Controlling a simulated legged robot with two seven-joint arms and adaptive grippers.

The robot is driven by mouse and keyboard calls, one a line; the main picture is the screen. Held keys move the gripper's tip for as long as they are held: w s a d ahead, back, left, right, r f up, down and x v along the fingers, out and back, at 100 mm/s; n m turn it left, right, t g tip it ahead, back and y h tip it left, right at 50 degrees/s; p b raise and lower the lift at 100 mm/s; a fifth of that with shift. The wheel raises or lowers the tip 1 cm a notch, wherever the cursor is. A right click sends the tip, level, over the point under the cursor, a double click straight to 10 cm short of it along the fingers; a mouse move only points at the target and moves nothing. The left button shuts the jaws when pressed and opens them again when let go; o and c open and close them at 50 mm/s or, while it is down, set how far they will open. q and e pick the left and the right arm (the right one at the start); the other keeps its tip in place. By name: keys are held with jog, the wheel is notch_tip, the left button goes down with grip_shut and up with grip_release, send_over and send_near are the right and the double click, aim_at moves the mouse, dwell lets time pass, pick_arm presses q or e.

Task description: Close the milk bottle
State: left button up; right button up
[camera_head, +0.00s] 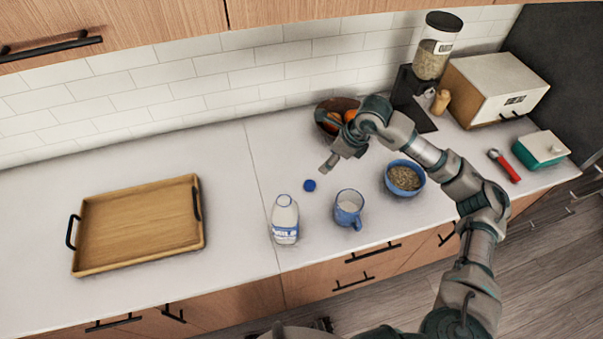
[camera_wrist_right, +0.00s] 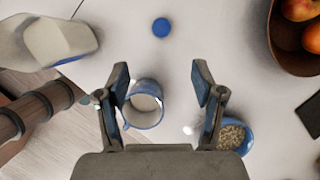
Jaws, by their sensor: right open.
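The white milk bottle (camera_head: 285,222) stands upright on the counter, with no blue cap on its top. It shows at the left of the right wrist view (camera_wrist_right: 48,42). A round blue cap (camera_head: 310,185) lies on the counter behind and right of the bottle. In the right wrist view the cap (camera_wrist_right: 161,27) lies beyond my fingertips, roughly midway between them. My right gripper (camera_head: 329,163) is above the counter, behind and right of the cap. In the right wrist view my right gripper (camera_wrist_right: 160,75) is open and empty. My left gripper is not in view.
A blue mug (camera_head: 347,212) stands right of the bottle, with a blue cereal bowl (camera_head: 404,178) further right. A fruit bowl (camera_head: 328,124) is behind my right gripper. A wooden tray (camera_head: 140,222) lies left; the counter between tray and bottle is clear.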

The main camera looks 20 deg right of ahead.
send_near(312, 184)
jog(key=p+x, duration=0.1)
jog(key=x, duration=0.2)
jog(key=shift+w+f, duration=0.2)
jog(key=shift+w, duration=0.05)
jog(key=shift+d+f, duration=0.15)
jog(key=shift+d, duration=0.15)
jog(key=shift+a+f, duration=0.1)
jog(key=shift+a, duration=0.5)
jog(key=shift+w+a+f+p, duration=0.1)
jog(key=shift+a+f+p, duration=0.05)
jog(key=shift+a+f, duration=0.3)
jog(key=shift+w+a+f+p, duration=0.15)
jog(key=shift+a+f, duration=0.15)
jog(key=shift+f, duration=0.2)
jog(key=shift+x, duration=1.05)
jog(key=shift+d+f, duration=0.2)
jog(key=shift+f, duration=0.05)
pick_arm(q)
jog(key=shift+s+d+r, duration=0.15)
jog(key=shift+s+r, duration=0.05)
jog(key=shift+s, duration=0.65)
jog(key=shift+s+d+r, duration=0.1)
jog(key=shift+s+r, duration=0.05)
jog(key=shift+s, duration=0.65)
pick_arm(e)
jog(key=shift+w+d+f, duration=0.1)
jog(key=shift+d, duration=0.25)
